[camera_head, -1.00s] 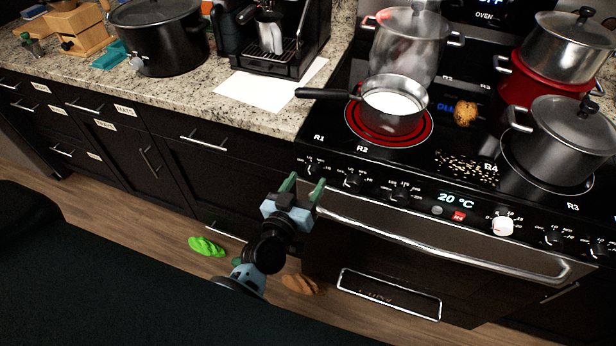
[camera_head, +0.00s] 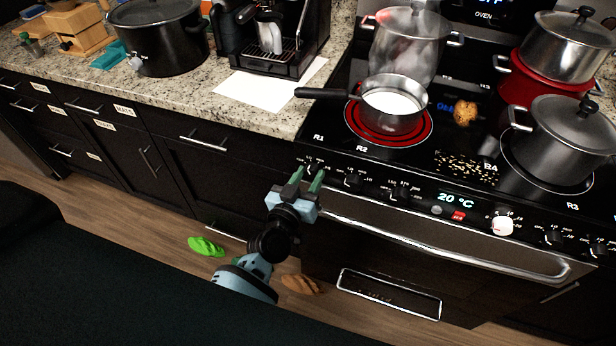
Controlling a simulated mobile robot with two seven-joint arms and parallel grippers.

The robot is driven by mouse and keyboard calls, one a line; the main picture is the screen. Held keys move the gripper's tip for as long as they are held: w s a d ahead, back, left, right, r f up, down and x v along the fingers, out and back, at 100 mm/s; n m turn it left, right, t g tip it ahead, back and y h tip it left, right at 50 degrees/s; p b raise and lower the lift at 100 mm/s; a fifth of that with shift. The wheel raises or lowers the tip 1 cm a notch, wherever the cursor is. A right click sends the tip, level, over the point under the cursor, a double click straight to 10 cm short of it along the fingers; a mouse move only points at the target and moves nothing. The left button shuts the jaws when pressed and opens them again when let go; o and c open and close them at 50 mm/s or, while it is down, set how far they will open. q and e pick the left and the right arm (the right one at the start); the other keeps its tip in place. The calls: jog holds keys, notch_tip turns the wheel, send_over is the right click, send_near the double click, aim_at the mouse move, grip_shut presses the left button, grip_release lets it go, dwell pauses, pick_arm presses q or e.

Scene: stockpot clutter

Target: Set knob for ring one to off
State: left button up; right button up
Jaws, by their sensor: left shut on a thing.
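The leftmost knob (camera_head: 310,170) on the stove's front panel sits below the R1 label. My left gripper (camera_head: 308,176) reaches up to it from below, with its green fingers on either side, shut on the knob. The fingers partly cover the knob, and its pointer setting is too small to read. A cooking ring (camera_head: 425,136) glows red at the stove's front left, under a saucepan (camera_head: 391,116) of white liquid. My right gripper is not in view.
More knobs (camera_head: 353,178) line the panel to the right, above a long oven handle (camera_head: 450,250). The saucepan's handle (camera_head: 322,93) juts left over the counter. Several pots stand on the stove, one steaming (camera_head: 411,50). A green cloth-like item (camera_head: 206,247) lies on the floor.

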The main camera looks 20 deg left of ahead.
pick_arm(q)
jog(key=n, duration=0.6)
jog(key=shift+f+b, duration=0.15)
jog(key=shift+b, duration=0.15)
jog(key=shift+n+t, duration=0.3)
jog(key=shift+n, duration=1.3)
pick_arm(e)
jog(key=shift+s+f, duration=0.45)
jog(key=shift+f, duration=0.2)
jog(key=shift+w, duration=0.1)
pick_arm(q)
jog(key=o, duration=1)
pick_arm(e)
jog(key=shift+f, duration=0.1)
pick_arm(q)
jog(key=shift+a, duration=0.1)
